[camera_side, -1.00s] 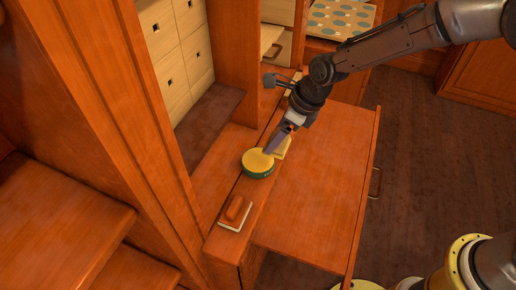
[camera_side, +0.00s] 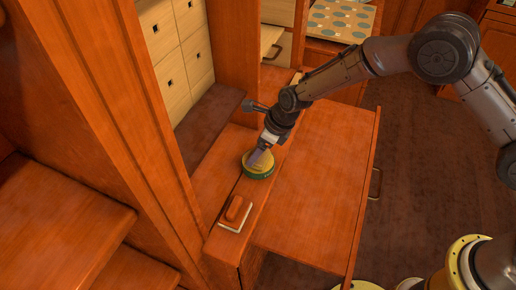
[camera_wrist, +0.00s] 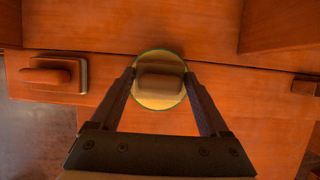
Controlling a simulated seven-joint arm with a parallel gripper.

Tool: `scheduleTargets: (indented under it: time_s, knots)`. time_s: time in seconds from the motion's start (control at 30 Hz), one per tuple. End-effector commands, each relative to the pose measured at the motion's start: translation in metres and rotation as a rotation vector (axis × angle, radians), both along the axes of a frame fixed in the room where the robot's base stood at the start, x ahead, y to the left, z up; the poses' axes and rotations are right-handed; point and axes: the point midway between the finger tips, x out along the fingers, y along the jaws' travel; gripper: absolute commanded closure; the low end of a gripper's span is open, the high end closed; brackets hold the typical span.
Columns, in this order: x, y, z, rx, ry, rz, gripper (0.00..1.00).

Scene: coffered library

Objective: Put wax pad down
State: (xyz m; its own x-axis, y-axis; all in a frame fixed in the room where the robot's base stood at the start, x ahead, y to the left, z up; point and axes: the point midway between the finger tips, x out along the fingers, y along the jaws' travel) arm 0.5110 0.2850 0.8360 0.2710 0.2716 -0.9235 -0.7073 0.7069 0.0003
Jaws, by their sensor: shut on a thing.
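The wax pad (camera_wrist: 160,82), a small tan block, is between my fingertips in the wrist view. My gripper (camera_wrist: 160,80) is shut on it, one finger at each end. Directly beneath is a round tin (camera_wrist: 159,104) with yellow wax inside and a green rim. In the side view the tin (camera_side: 258,174) stands on the wooden ledge, with my gripper (camera_side: 258,157) right over it. The pad is mostly hidden there by the fingers. I cannot tell whether the pad touches the wax.
A wooden-handled block with a pale base (camera_side: 235,213) lies on the ledge in front of the tin; it is at the left in the wrist view (camera_wrist: 60,75). A wide wooden board (camera_side: 320,175) beside the ledge is clear. A cabinet with pale drawers (camera_side: 180,50) rises behind.

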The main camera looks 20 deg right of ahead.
Motion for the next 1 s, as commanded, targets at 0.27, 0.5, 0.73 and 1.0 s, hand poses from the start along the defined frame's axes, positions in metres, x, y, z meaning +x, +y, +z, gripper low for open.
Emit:
scheduleTargets:
  time_s: [0.27, 0.5, 0.73, 1.0]
  knots:
    - [0.0, 0.0, -0.003, 0.0, 0.0, 0.0, 0.14]
    - [0.0, 0.0, -0.003, -0.001, 0.001, 0.0, 0.0]
    - [-0.002, -0.002, 0.009, 0.001, -0.002, 0.0, 0.0]
    - [-0.016, -0.016, 0.058, 0.001, -0.004, 0.0, 0.0]
